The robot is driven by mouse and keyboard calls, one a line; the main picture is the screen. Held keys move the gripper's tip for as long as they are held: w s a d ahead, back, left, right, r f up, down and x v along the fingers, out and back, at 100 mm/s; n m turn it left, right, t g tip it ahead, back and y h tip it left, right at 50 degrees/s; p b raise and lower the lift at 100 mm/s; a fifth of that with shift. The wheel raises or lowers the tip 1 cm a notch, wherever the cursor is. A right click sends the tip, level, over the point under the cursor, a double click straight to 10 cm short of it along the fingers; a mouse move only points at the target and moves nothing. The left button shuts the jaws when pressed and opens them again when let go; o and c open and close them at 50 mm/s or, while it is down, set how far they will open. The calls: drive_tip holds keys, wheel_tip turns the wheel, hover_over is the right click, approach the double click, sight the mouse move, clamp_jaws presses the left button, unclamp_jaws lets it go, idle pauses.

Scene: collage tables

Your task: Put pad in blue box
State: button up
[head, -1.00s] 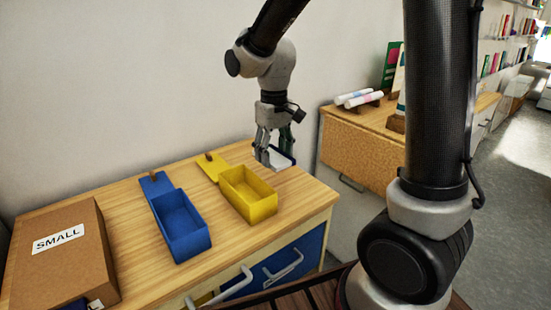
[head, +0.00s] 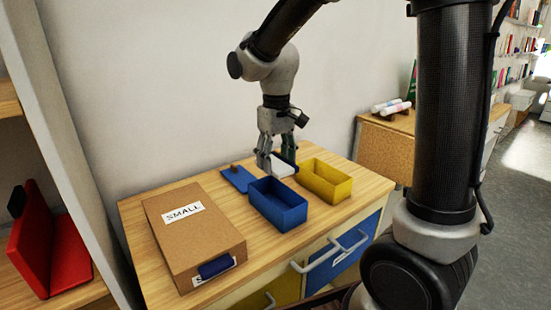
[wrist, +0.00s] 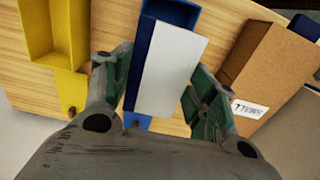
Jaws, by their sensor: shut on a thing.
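The pad (wrist: 170,68) is a white, flat block with a dark blue edge, held between the fingers of my gripper (wrist: 162,85). In the head view the pad (head: 282,168) shows at the fingertips of my gripper (head: 275,165), which is shut on it. The blue box (head: 278,204) is open-topped, with its lid (head: 237,178) lying behind it. The pad is above the table near the back right of the blue box. In the wrist view the pad covers much of the blue box (wrist: 180,14).
A yellow open box (head: 326,182) stands right of the blue box. A cardboard box marked SMALL (head: 190,240) stands to the left on the table (head: 150,280). A red object (head: 75,255) sits on a shelf at far left.

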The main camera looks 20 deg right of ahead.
wheel_tip(320, 180, down, 7)
drive_tip(key=shift+d+r, duration=0.15)
drive_tip(key=shift+r, duration=0.05)
idle(0.4)
drive_tip(key=shift+f, duration=0.3)
idle(1.0)
drive_tip(key=o, duration=1.5)
drive_tip(key=shift+r, duration=0.1)
drive_tip(key=shift+r, duration=3.4)
